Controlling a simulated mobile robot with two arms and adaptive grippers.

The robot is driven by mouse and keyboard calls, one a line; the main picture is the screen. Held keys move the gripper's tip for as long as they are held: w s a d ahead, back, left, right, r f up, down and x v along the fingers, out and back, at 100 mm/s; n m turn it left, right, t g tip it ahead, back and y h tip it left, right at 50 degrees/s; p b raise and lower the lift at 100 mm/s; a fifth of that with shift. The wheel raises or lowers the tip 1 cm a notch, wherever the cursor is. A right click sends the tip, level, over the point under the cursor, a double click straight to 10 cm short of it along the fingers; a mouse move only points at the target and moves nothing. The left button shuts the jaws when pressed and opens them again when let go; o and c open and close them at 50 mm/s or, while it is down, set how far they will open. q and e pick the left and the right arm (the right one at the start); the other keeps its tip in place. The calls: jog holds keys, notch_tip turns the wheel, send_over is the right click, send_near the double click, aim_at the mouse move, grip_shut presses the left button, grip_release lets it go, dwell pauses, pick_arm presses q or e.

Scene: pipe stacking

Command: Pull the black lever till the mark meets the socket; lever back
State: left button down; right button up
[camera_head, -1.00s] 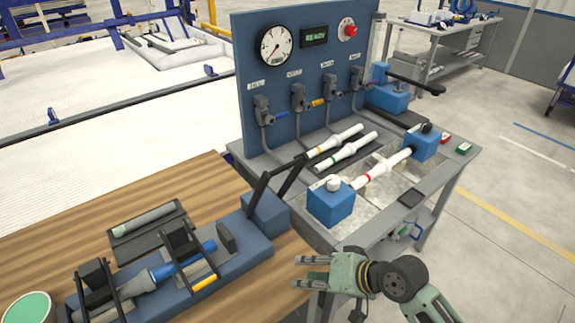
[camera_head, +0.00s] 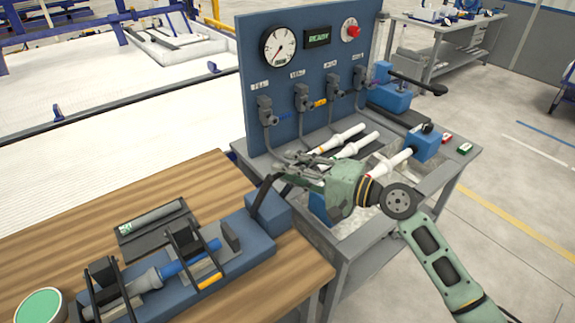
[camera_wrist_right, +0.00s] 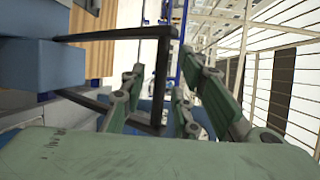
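The black lever (camera_head: 264,192) is a frame rising from the blue block (camera_head: 268,212) at the right end of the wooden bench's blue fixture. In that fixture, a blue pipe (camera_head: 190,257) lies in line with a grey socket piece (camera_head: 149,280). Whether they are joined, and where the mark is, is too small to tell. My right gripper (camera_head: 290,172) is at the lever's upper end. In the right wrist view its fingers (camera_wrist_right: 158,95) are spread apart, with the lever's crossbar (camera_wrist_right: 162,75) between them. My left gripper is not in view.
Right of the bench stands a grey test stand with a blue gauge panel (camera_head: 305,85) and white pipes (camera_head: 338,138); my right arm reaches over its front. A grey pipe tray (camera_head: 155,228) and a green-topped round container (camera_head: 40,306) are on the bench.

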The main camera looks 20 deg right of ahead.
jog(key=shift+w+a+f, duration=0.1)
jog(key=shift+w+a, duration=0.25)
jog(key=shift+a, duration=0.1)
grip_shut()
dwell(0.4)
